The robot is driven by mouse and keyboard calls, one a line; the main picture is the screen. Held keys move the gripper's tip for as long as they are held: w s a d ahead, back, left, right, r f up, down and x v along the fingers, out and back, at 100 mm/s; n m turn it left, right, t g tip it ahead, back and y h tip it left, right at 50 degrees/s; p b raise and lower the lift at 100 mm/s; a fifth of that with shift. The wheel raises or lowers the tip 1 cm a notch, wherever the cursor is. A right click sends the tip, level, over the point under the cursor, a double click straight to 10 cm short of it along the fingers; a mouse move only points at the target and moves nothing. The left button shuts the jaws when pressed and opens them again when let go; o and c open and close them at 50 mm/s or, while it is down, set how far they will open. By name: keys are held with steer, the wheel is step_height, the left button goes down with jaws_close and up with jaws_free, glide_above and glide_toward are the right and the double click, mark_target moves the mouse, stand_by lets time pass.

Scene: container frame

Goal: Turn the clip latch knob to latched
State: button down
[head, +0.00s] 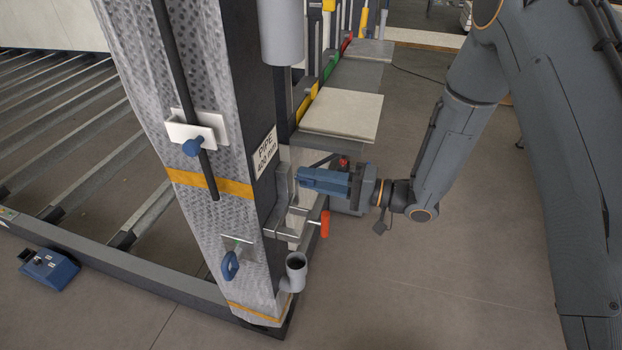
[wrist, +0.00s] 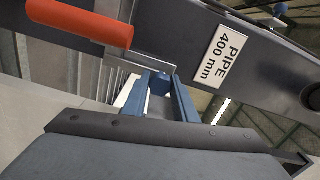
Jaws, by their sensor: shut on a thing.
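A small blue knob (wrist: 160,83) shows between my fingertips in the wrist view, close to the dark column's side; I take it as the clip latch knob. My gripper (wrist: 164,84) is shut on it. In the head view my gripper (head: 301,178) reaches in from the right with its blue fingers at the column's right side, and hides the knob. How far the knob is turned cannot be told.
An orange lever handle (head: 325,223) hangs just below my gripper; in the wrist view it is at upper left (wrist: 92,27). The column (head: 215,60) carries a white bracket (head: 180,131) with another blue knob (head: 192,147), a blue pull (head: 230,265) and a grey pipe cup (head: 296,268).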

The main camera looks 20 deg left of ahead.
steer(key=c, duration=1.4)
jaws_free()
steer(key=shift+c, duration=0.2)
steer(key=shift+d, duration=0.15)
steer(key=d+b, duration=0.1)
steer(key=d, duration=0.6)
steer(key=shift+w+d, duration=0.2)
steer(key=shift+d, duration=0.1)
steer(key=shift+w, duration=0.15)
